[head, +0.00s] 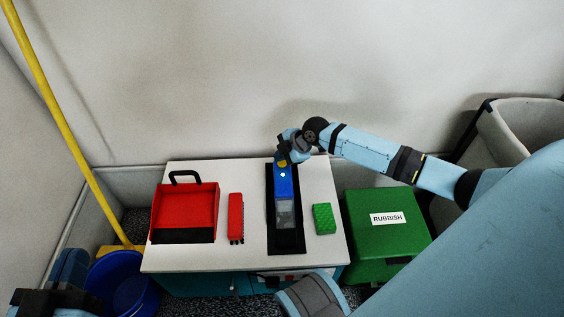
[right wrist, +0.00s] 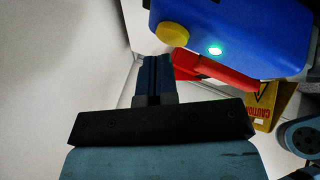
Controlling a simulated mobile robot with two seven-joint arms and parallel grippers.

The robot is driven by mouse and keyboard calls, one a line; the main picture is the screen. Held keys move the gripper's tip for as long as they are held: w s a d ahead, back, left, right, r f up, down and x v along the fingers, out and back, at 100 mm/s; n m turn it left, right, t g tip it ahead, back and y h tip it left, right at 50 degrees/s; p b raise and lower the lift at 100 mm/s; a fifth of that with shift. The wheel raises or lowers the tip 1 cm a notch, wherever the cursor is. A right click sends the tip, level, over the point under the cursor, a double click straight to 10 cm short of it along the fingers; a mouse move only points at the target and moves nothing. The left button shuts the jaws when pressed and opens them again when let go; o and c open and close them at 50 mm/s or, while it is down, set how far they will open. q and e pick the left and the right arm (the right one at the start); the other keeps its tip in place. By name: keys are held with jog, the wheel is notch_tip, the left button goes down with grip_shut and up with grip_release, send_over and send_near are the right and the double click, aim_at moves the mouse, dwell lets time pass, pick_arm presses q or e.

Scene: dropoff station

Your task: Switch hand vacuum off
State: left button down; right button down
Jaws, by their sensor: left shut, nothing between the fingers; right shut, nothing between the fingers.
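The hand vacuum (head: 283,185) has a blue body and a clear grey front; it lies in a black holder (head: 270,235) on the white table. In the right wrist view the blue body (right wrist: 245,25) shows a round yellow button (right wrist: 173,34) and a lit green light (right wrist: 215,50). My right gripper (head: 284,160) is at the vacuum's far end, by the yellow button. Its shut fingers (right wrist: 157,64) hold nothing and appear close to the button; I cannot tell whether they touch. My left gripper (head: 70,264) is shut and empty at the lower left, away from the table.
On the white table (head: 210,262) are a red dustpan (head: 187,205), a red brush (head: 236,215) and a green sponge (head: 323,218). A green rubbish box (head: 380,240) stands right of it. A blue bucket (head: 125,280) and yellow pole (head: 60,115) are left. The wall is close behind.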

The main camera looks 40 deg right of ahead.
aim_at(281, 164)
jog(key=shift+f, duration=0.15)
jog(key=shift+f, duration=0.3)
dwell(0.3)
jog(key=shift+r+p, duration=0.5)
jog(key=shift+p, duration=0.1)
jog(key=shift+r, duration=0.1)
notch_tip(281, 164, up, 6)
jog(key=p, duration=0.6)
